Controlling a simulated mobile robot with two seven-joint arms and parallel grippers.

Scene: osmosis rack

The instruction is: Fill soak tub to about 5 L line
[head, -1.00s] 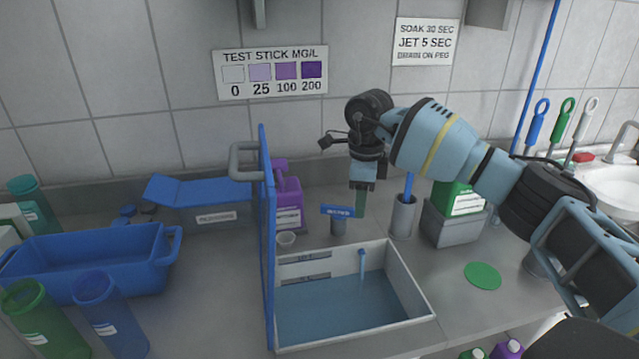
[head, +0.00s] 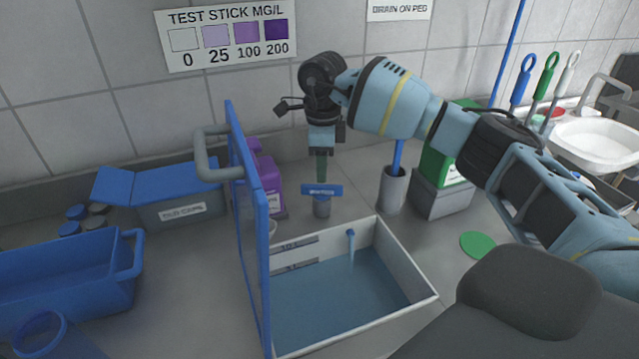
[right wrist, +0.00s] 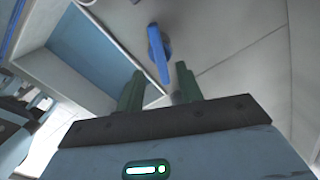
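The soak tub (head: 405,262) is a white open box with a tall blue lid (head: 247,225) standing upright on its left side. Blue water (head: 335,300) lies in it, its surface close to the lower of two dark level marks (head: 293,265) on the back wall. A blue lever handle (head: 322,191) with a small label sits on a grey post behind the tub. My right gripper (head: 321,180) points down just above the handle. In the right wrist view its green fingers (right wrist: 160,92) are apart, with the blue lever (right wrist: 158,55) beyond them; touching is not visible. My left gripper is out of view.
A purple bottle (head: 268,180) stands behind the lid. A grey holder (head: 392,192) with a blue stick and a green box in a grey bin (head: 440,198) stand right of the handle. A blue basin (head: 65,275) is at left. A green disc (head: 478,245) lies flat at right.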

